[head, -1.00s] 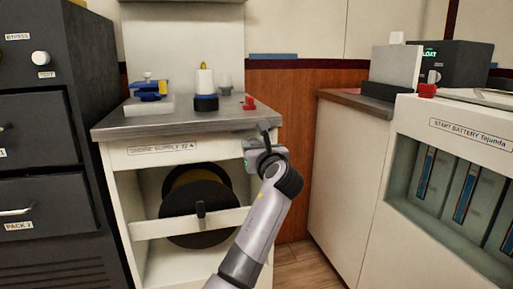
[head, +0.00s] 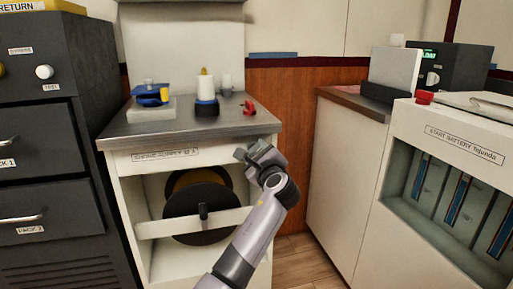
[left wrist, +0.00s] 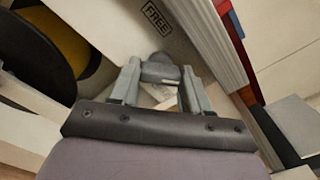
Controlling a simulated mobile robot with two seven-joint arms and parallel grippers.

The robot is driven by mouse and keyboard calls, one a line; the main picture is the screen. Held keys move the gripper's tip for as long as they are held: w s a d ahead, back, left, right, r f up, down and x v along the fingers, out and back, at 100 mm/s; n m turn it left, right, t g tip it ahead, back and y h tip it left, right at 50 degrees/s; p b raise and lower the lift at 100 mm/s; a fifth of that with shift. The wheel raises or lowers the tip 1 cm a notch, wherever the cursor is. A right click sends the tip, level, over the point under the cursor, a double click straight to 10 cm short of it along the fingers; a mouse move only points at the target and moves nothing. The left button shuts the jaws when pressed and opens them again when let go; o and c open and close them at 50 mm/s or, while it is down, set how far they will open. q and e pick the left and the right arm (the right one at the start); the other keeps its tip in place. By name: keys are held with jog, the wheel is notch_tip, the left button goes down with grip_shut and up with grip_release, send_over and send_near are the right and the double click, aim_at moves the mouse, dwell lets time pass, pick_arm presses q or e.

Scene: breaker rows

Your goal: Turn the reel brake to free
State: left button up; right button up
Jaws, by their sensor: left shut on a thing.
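The reel cabinet (head: 190,140) stands in the middle of the head view with a dark cable reel (head: 198,206) inside its open front. My left gripper (head: 254,156) is at the cabinet's upper right front corner. In the left wrist view its two grey fingers (left wrist: 156,82) are shut on the dark, rounded brake handle (left wrist: 160,70). A label reading FREE (left wrist: 157,15) is on the white panel just beyond the handle. In the head view the gripper hides the handle. My right gripper is not in view.
A white bar (head: 165,228) with a black peg crosses the reel opening. Dark drawers (head: 40,160) flank the left; a battery cabinet (head: 400,125) stands right.

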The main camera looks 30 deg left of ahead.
pick_arm(q)
jog(key=n, duration=0.3)
jog(key=shift+f+n, duration=0.1)
jog(key=shift+n, duration=0.3)
jog(key=n, duration=0.2)
jog(key=shift+n+b, duration=0.3)
jog(key=shift+n, duration=0.8)
jog(key=shift+n+b, duration=0.35)
jog(key=shift+n, duration=0.65)
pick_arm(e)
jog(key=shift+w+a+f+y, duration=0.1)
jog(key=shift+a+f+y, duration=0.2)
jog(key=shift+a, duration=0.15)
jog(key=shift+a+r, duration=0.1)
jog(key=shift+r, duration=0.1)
pick_arm(q)
jog(key=o, duration=1.1)
jog(key=shift+c, duration=0.2)
